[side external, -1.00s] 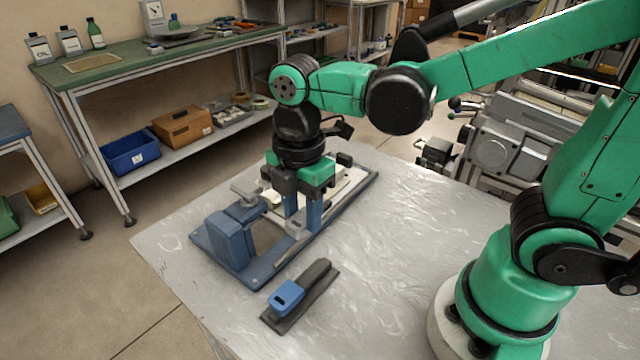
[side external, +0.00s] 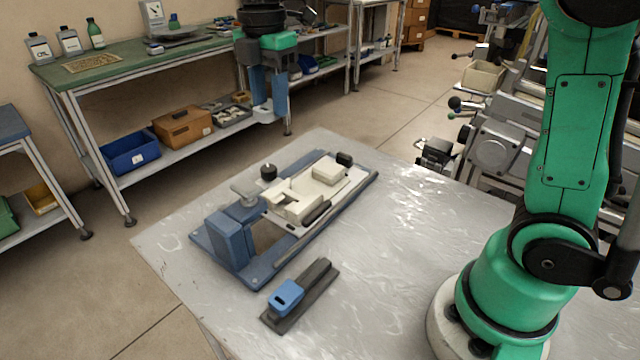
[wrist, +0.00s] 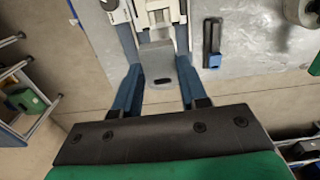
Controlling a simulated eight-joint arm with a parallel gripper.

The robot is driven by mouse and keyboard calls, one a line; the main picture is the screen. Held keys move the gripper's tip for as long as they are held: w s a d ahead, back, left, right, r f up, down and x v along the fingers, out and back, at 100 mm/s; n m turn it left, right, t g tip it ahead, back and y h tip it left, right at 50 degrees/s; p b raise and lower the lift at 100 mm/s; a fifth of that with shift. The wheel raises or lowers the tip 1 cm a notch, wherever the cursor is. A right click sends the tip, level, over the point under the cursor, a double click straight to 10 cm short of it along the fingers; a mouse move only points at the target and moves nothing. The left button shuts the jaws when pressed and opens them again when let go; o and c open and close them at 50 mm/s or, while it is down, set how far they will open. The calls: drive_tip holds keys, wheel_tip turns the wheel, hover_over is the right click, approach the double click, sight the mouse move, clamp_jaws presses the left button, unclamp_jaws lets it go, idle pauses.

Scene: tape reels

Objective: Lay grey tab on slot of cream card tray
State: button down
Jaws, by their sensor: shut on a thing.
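My gripper (side external: 267,108) is raised high above the table, toward the back left in the side view. Its two blue fingers also show in the wrist view (wrist: 157,85), shut on a pale grey tab (wrist: 158,62). The tab shows only as a small light piece (side external: 264,116) at the fingertips in the side view. The cream card tray (side external: 323,192) lies on the blue fixture (side external: 264,273), well below and apart from the gripper. A notched cream part is at its near left end; I cannot tell clearly which opening is the slot.
A black strip with a blue-handled tool (side external: 287,297) lies on the grey metal table (side external: 400,260) in front of the fixture. The table right of the fixture is clear.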

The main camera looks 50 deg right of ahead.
wheel_tip(320, 180, down, 15)
drive_tip(key=shift+f, duration=0.2)
idle(0.4)
drive_tip(key=shift+f, duration=0.55)
drive_tip(key=shift+c, duration=2.4)
unclamp_jaws()
